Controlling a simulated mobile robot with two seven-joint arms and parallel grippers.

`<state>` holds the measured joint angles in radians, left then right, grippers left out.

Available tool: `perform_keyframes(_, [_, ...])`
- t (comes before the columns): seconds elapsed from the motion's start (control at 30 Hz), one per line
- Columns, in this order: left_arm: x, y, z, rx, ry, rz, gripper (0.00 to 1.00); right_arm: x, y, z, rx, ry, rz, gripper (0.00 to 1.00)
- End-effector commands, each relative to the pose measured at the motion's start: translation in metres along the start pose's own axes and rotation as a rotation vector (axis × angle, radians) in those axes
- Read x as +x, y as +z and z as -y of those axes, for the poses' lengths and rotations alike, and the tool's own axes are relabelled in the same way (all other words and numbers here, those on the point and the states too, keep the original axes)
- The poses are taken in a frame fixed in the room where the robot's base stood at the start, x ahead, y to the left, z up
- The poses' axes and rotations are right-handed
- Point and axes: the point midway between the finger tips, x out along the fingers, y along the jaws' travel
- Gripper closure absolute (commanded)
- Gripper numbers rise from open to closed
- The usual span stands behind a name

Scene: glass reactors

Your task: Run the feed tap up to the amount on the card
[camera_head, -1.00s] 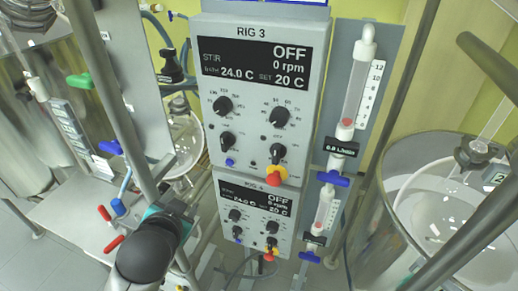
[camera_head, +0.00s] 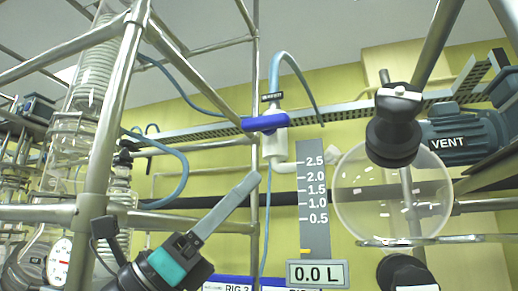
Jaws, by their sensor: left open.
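The tap (camera_head: 265,124) has a blue bar handle lying crosswise on a white body, with a blue hose above it and a small label I cannot read. Below right is a grey level scale (camera_head: 313,200) marked 0.5 to 2.5, with a yellow mark near its bottom. The readout (camera_head: 317,274) under it says 0.0 L. My left gripper (camera_head: 250,181) comes in from the lower left, open and seen nearly edge-on. Its tips show below the tap handle, apart from it in the picture. I cannot make out a card with an amount. My right gripper is out of view.
A round glass vessel (camera_head: 392,196) with black fittings stands right of the scale, beside a motor-like unit marked VENT (camera_head: 452,140). Steel frame tubes (camera_head: 112,120) and coiled glass columns fill the left. A RIG 3 sign (camera_head: 238,287) shows at the bottom edge.

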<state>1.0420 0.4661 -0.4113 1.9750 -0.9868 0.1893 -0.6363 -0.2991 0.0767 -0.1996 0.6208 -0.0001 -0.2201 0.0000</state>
Motion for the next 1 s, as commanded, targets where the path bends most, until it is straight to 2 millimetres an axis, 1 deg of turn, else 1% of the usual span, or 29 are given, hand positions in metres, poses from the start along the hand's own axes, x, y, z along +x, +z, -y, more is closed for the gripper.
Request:
perform_keyframes(0.03, [0.013, 0.005, 0.013, 0.109, -0.055, -0.057, 0.43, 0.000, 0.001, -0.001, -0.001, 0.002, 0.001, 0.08])
perform_keyframes(0.1, [0.026, 0.006, 0.028, 0.259, -0.123, -0.141, 0.43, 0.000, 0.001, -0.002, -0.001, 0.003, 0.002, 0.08])
perform_keyframes(0.2, [0.040, 0.008, 0.043, 0.474, -0.204, -0.262, 0.43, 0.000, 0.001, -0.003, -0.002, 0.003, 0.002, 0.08])
perform_keyframes(0.3, [0.049, 0.012, 0.051, 0.689, -0.265, -0.383, 0.43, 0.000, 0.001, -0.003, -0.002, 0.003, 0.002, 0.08])
perform_keyframes(0.37, [0.053, 0.017, 0.054, 0.816, -0.291, -0.457, 0.43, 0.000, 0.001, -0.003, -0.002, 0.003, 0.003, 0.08])
perform_keyframes(0.47, [0.056, 0.030, 0.054, 1.023, -0.318, -0.580, 0.43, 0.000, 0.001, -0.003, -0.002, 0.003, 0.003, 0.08])
perform_keyframes(0.57, [0.057, 0.051, 0.051, 1.223, -0.320, -0.707, 0.43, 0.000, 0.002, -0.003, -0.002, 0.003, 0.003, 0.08])
perform_keyframes(0.67, [0.054, 0.078, 0.048, 1.400, -0.298, -0.832, 0.43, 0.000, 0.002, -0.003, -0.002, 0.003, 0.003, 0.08])
perform_keyframes(0.7, [0.053, 0.090, 0.047, 1.462, -0.284, -0.879, 0.43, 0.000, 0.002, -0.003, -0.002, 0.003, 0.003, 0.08])
perform_keyframes(0.8, [0.047, 0.118, 0.046, 1.581, -0.244, -0.979, 0.43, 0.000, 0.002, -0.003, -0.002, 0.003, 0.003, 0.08])
perform_keyframes(0.9, [0.041, 0.138, 0.047, 1.656, -0.208, -1.051, 0.43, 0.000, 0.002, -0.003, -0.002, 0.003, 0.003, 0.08])
perform_keyframes(1.0, [0.038, 0.149, 0.047, 1.690, -0.186, -1.090, 0.43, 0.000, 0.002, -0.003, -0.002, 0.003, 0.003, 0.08])
